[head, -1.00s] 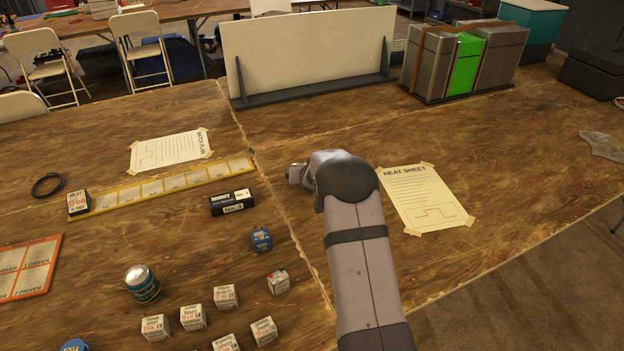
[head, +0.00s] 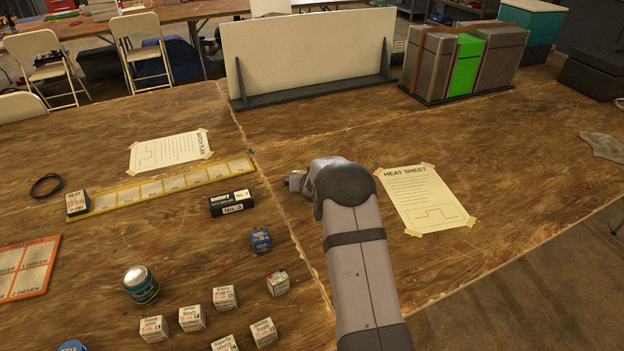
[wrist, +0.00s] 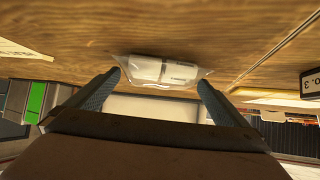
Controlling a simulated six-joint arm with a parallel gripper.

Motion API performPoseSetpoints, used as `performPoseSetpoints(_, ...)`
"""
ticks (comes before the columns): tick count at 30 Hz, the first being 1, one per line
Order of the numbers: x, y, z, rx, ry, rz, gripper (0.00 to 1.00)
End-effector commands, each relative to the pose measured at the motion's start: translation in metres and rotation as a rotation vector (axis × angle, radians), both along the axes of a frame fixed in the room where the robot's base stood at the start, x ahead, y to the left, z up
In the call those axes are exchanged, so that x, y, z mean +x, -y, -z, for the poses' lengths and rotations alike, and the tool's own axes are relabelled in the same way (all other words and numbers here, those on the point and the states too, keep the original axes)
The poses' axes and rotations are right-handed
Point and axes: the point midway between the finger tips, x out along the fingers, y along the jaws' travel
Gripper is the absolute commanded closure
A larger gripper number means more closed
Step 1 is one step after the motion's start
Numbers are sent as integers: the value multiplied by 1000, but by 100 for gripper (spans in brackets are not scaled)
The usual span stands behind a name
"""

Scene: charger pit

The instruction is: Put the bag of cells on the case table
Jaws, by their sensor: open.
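A clear bag with white cells in it (wrist: 163,71) lies against the wooden table top in the wrist view, in front of my gripper (wrist: 159,82). The fingers are open, one to each side of the bag's outline, and nothing is held between them. I cannot tell whether they touch the bag.
A white panel (head: 305,55) stands behind my arm. The heat sheet (head: 425,200) lies flat right of my arm. A grey crumpled item (head: 603,146) lies far right.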

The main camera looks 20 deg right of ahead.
Motion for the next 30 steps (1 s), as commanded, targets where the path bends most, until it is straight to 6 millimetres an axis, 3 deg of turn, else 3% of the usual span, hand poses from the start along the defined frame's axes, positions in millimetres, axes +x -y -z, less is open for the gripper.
performPoseSetpoints(8, -11, -5, -11, 0, 1, 0, 0)
performPoseSetpoints(24, -72, -29, -56, -1, 2, 0, 0)
performPoseSetpoints(30, -86, -35, -67, 0, 0, -1, 0)
